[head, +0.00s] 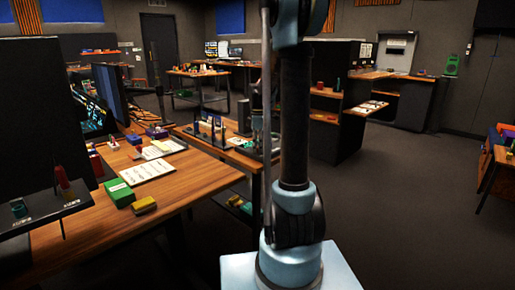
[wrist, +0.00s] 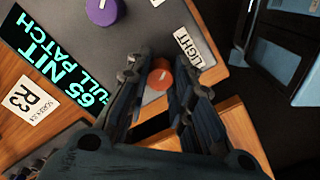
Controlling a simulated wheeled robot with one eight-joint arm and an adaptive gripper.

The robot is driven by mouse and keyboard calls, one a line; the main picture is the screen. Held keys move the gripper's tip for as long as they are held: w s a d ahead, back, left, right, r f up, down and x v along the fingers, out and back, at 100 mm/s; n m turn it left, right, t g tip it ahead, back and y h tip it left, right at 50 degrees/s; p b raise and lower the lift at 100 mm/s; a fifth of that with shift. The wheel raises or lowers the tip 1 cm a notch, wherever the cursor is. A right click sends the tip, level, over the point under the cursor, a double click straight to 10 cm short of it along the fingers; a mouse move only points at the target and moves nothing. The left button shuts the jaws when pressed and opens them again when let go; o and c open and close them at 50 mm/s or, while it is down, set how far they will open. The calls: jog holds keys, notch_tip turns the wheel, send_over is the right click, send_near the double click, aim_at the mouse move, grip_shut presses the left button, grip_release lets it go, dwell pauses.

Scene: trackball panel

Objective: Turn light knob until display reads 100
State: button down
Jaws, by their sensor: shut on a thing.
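The light knob (wrist: 160,76) is a round orange-red knob in the wrist view, beside a white label reading LIGHT (wrist: 190,46). My gripper (wrist: 161,80) has its two dark fingers on either side of this knob and is shut on it. The display (wrist: 62,66) is dark with cyan letters reading 65 NIT FULL PATCH. It lies at the left of the wrist view. In the head view I cannot make out the knob, the display's reading or my fingertips.
A purple knob (wrist: 103,11) stands on the same grey panel (wrist: 146,24). A white R3 label (wrist: 35,103) lies near the display. In the head view, a wooden table (head: 118,210) with a green box (head: 119,194) is at left.

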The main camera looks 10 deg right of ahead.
jog(key=m, duration=0.5)
jog(key=shift+w+m, duration=0.1)
jog(key=shift+m, duration=0.3)
jog(key=m, duration=1.1)
jog(key=shift+m, duration=0.4)
jog(key=m, duration=0.5)
jog(key=shift+m, duration=0.4)
jog(key=c, duration=1.4)
grip_release()
jog(key=shift+o, duration=0.2)
